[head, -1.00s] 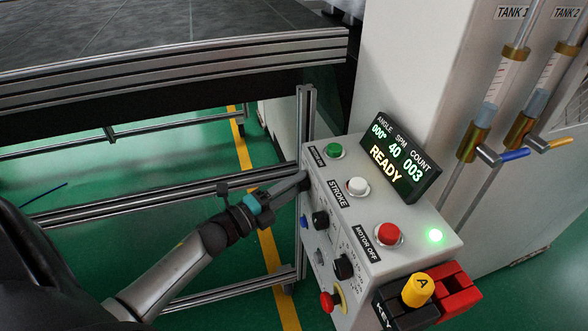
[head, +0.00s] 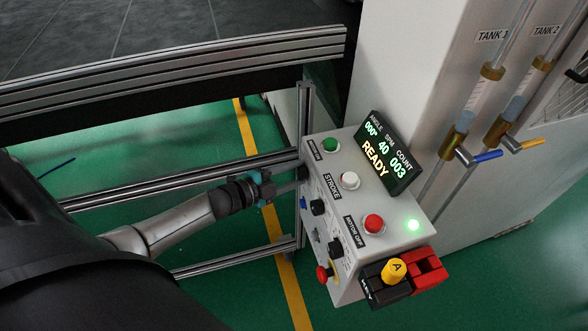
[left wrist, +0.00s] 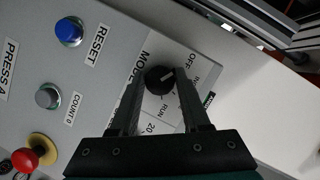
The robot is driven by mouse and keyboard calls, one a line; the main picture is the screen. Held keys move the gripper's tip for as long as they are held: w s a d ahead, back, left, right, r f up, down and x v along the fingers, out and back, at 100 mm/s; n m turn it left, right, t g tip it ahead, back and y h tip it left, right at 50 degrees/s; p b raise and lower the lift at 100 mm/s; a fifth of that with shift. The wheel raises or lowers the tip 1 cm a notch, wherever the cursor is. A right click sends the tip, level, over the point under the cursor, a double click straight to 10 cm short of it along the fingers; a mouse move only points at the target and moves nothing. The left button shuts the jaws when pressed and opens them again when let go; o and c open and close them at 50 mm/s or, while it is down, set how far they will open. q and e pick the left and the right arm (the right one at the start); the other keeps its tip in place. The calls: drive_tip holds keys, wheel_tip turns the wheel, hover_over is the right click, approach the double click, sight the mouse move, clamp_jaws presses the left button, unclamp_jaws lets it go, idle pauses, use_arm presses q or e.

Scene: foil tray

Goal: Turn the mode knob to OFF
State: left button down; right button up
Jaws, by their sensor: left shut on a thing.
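The mode knob (left wrist: 159,80) is black with a white pointer line, on the panel's front face in the left wrist view. The pointer slants up and right, toward the side with the OFF label (left wrist: 191,62); the exact mark it meets is unclear. RUN is printed below it. My left gripper (left wrist: 159,84) is shut on the knob, one finger on each side. In the head view my left gripper (head: 291,186) reaches the far left end of the grey control box (head: 325,178), where the knob is mostly hidden. My right gripper is not in view.
A blue RESET button (left wrist: 69,31), a grey count button (left wrist: 48,96) and a red button (left wrist: 26,160) share the face. On top are green (head: 331,146), white (head: 349,181) and red (head: 373,224) buttons. The display (head: 385,155) reads READY. A metal rail (head: 180,180) runs behind my arm.

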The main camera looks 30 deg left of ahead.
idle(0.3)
use_arm(q)
drive_tip(key=shift+c, duration=1.8)
unclamp_jaws()
drive_tip(key=p+v, duration=0.1)
drive_tip(key=v, duration=1.4)
drive_tip(key=shift+p, duration=0.35)
drive_tip(key=shift+s, duration=0.1)
